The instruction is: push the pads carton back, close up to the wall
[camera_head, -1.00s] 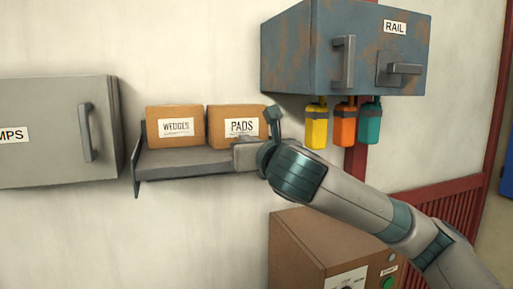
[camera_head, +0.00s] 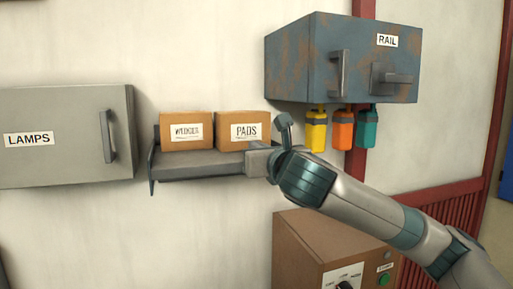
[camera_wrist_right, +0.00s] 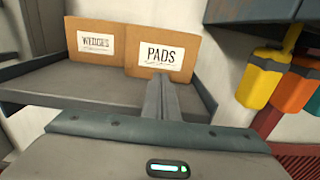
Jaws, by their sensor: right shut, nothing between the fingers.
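The pads carton (camera_head: 243,127) is a brown box with a white PADS label. It stands upright at the right end of the grey wall shelf (camera_head: 200,168), beside the wedges carton (camera_head: 187,130). In the right wrist view the pads carton (camera_wrist_right: 162,47) stands just beyond my right gripper (camera_wrist_right: 161,80). Its fingers are shut and empty, pointing at the carton's front below the label. Whether the fingertips touch the carton I cannot tell. In the head view my right gripper (camera_head: 250,161) is at the shelf's right front. My left gripper is not in view.
A rusty blue RAIL cabinet (camera_head: 305,60) hangs up and to the right, with yellow (camera_head: 315,131), orange (camera_head: 342,130) and teal (camera_head: 367,129) lanterns below. A grey LAMPS cabinet (camera_head: 60,160) is to the left. A brown box with knobs (camera_head: 310,250) stands below my right arm.

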